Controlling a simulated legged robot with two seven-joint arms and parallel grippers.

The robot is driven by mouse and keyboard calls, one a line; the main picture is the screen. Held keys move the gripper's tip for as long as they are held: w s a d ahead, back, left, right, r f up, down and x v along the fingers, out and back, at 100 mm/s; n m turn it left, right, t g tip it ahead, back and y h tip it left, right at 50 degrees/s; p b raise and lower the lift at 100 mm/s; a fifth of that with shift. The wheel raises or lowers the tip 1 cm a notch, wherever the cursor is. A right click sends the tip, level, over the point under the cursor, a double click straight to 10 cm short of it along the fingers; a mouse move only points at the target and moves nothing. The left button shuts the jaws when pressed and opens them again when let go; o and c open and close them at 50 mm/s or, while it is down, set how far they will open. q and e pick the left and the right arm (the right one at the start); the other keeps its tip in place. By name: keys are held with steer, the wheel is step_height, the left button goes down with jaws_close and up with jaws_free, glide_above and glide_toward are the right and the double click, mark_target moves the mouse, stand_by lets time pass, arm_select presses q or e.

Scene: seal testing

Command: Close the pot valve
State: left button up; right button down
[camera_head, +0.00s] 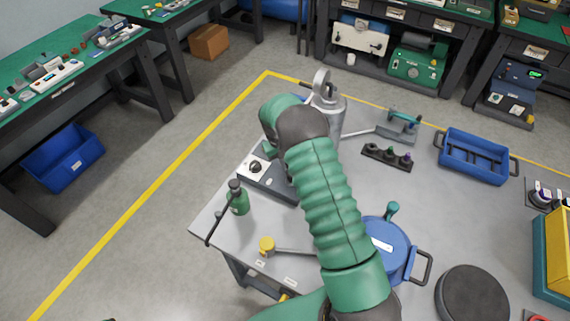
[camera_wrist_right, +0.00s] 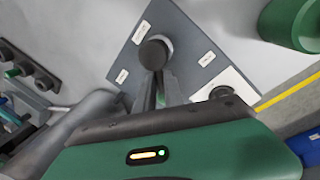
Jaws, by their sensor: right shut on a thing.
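My right gripper (camera_wrist_right: 156,84) is shut on a round dark knob (camera_wrist_right: 153,53), which stands on a grey panel with white labels (camera_wrist_right: 170,20). In the head view this grey box (camera_head: 272,181) lies on the table, partly hidden by my right arm, which also hides the right gripper there. A blue pot (camera_head: 402,264) with a teal top handle stands right of my arm, partly covered by it. A yellow-ended fitting (camera_head: 267,245) sits on a grey bar left of the arm. I cannot tell which part is the pot valve. My left gripper is not in view.
A green bottle (camera_head: 239,198) stands close to the grey box, near the table's left edge. A metal canister (camera_head: 333,112) stands behind it. A row of dark knobs (camera_head: 387,157), a blue tray (camera_head: 473,170) and a dark round disc (camera_head: 471,297) occupy the right side.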

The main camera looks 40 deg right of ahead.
steer(key=m, duration=0.2)
steer(key=d+m, duration=0.1)
steer(key=m, duration=0.1)
steer(key=shift+s+d+m+g, duration=0.1)
steer(key=shift+d+m+g, duration=0.1)
steer(key=shift+m+g, duration=0.15)
steer(key=shift+s+d+m+g+y+b, duration=0.15)
steer(key=shift+d+m+b, duration=0.05)
steer(key=shift+m, duration=0.45)
steer(key=shift+s+d+m+g+y+b, duration=0.1)
steer(key=shift+s+d+m+y+b, duration=0.05)
steer(key=shift+m, duration=0.45)
steer(key=shift+s+d+r+m+y, duration=0.1)
steer(key=shift+s+d+m+y, duration=0.1)
steer(key=shift+m, duration=0.55)
steer(key=shift+s+d+m+y, duration=0.1)
steer(key=shift+s+m, duration=0.1)
steer(key=shift+m, duration=0.55)
steer(key=c, duration=1.6)
jaws_free()
steer(key=shift+o, duration=0.7)
steer(key=shift+d, duration=0.1)
steer(key=shift+s, duration=0.1)
